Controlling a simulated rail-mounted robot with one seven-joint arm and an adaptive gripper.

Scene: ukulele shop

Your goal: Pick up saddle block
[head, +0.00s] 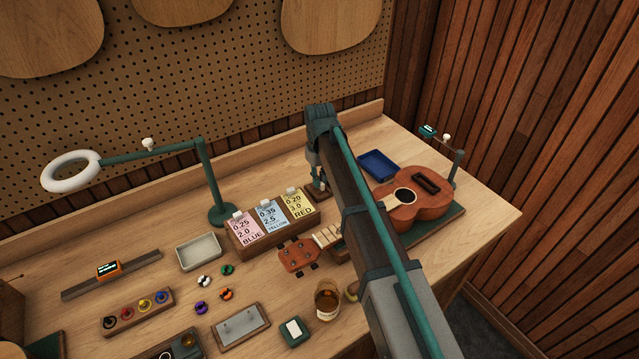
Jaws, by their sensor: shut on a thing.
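My arm reaches across the workbench, and my gripper (317,178) points down behind the right end of the card stand. It is small in the view and partly covered by my arm. It is shut on a small block low between its fingers, which I take to be the saddle block. The block's shape is mostly hidden, and I cannot tell whether it touches the bench. The ukulele (423,208) lies on a green mat (451,225) to the right, its neck partly covered by my arm.
The card stand (262,243) with pink, blue and yellow cards is just left of my gripper. A blue tray (378,165) is to the right. A green lamp post (208,180), a pale tray (199,251) and a glass jar (327,302) stand nearby. The back strip of bench is clear.

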